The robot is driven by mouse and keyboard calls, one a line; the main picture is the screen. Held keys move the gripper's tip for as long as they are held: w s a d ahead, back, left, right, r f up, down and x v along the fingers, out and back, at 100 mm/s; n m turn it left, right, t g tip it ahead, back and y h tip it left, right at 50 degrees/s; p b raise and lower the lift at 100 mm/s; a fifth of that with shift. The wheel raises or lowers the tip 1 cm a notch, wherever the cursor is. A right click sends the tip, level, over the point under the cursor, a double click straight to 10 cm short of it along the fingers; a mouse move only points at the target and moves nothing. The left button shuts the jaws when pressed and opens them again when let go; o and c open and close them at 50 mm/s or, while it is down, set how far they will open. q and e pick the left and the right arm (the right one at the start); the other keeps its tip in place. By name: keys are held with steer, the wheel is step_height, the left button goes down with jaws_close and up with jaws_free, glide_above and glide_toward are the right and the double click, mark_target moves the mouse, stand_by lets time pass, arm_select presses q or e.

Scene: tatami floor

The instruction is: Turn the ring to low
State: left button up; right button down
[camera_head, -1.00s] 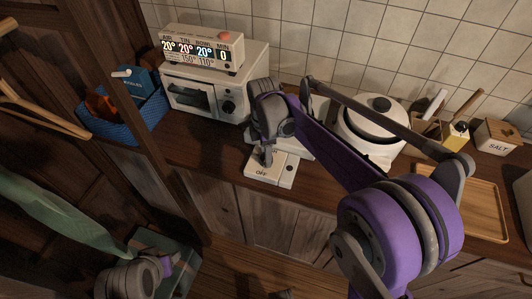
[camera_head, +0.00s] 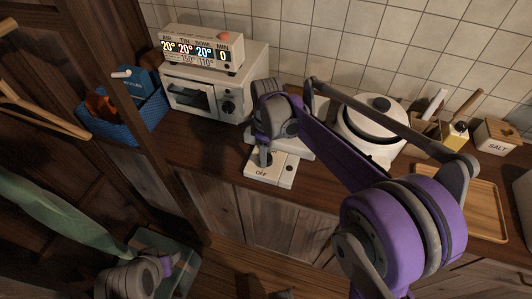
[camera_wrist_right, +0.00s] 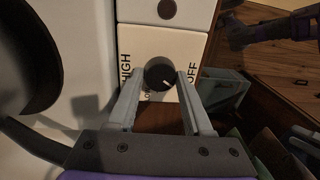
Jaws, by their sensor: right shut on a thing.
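The ring is a round black knob (camera_wrist_right: 160,74) with a short white mark, on a white control plate (camera_wrist_right: 189,47). In the right wrist view HIGH is printed left of it and OFF right of it; a third label below is mostly hidden. The white mark points down and right. My right gripper (camera_wrist_right: 160,88) has one finger on each side of the knob and is shut on it. In the head view the right gripper (camera_head: 266,160) reaches down onto the plate (camera_head: 283,176) and hides most of the knob. My left gripper (camera_head: 150,272) is low at the left, fingers unclear.
A white oven (camera_head: 187,97) with a display box (camera_head: 200,50) stands behind left. A blue basket (camera_head: 120,125) is left of it. A white lidded pot (camera_head: 362,135), a wooden tray (camera_head: 482,205) and a salt box (camera_head: 496,136) stand to the right.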

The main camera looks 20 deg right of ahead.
mark_target(269, 157)
steer(key=m, duration=0.5)
steer(key=shift+m, duration=0.3)
steer(key=m, duration=0.5)
steer(key=shift+m+t, duration=0.3)
steer(key=shift+c, duration=1.6)
jaws_free()
steer(key=shift+s, duration=0.1)
steer(key=shift+r, duration=0.15)
step_height(269, 157, up, 10)
steer(key=p, duration=0.1)
steer(key=shift+d+r, duration=0.25)
steer(key=shift+d, duration=0.15)
